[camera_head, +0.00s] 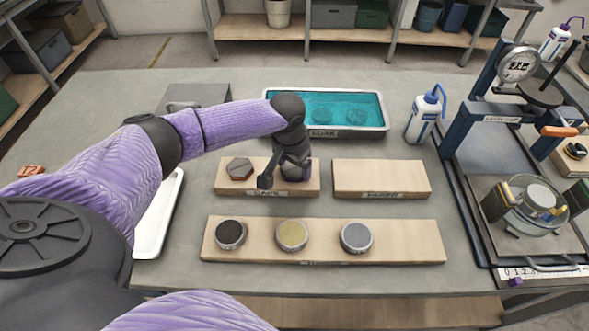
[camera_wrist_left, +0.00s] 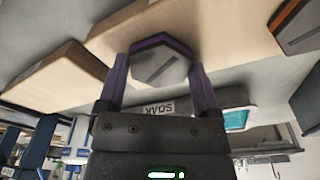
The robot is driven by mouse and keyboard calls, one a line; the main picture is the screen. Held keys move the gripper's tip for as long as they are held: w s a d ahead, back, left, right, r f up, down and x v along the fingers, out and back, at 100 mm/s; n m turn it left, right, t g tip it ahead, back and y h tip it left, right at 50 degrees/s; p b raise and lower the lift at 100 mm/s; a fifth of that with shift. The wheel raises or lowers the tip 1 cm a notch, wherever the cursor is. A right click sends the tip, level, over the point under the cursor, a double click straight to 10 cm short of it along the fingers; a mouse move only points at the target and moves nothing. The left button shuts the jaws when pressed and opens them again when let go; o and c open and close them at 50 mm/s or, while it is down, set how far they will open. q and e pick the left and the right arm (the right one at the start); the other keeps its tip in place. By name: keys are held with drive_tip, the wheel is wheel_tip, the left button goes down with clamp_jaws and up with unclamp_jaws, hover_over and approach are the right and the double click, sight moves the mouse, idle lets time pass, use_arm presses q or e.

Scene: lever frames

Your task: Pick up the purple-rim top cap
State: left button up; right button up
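The purple-rim top cap (camera_wrist_left: 160,65) is hexagonal with a grey face. In the left wrist view it lies between the two fingers of my left gripper (camera_wrist_left: 160,78). The fingers stand close along both of its sides, and I cannot tell whether they press on it. In the head view my left gripper (camera_head: 281,180) is low over the right part of the back-left wooden board (camera_head: 229,187). The hand hides the cap there. I cannot tell whether the cap rests on the board. My right gripper is not in view.
An orange-rim hexagonal cap (camera_head: 240,168) sits left on the same board. An empty-topped board (camera_head: 381,178) is to the right. The front board (camera_head: 410,240) holds three round caps. A teal soak tray (camera_head: 373,127) and a wash bottle (camera_head: 422,117) stand behind; a blue press frame (camera_head: 453,130) is at right.

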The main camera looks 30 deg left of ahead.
use_arm(q)
clamp_jaws()
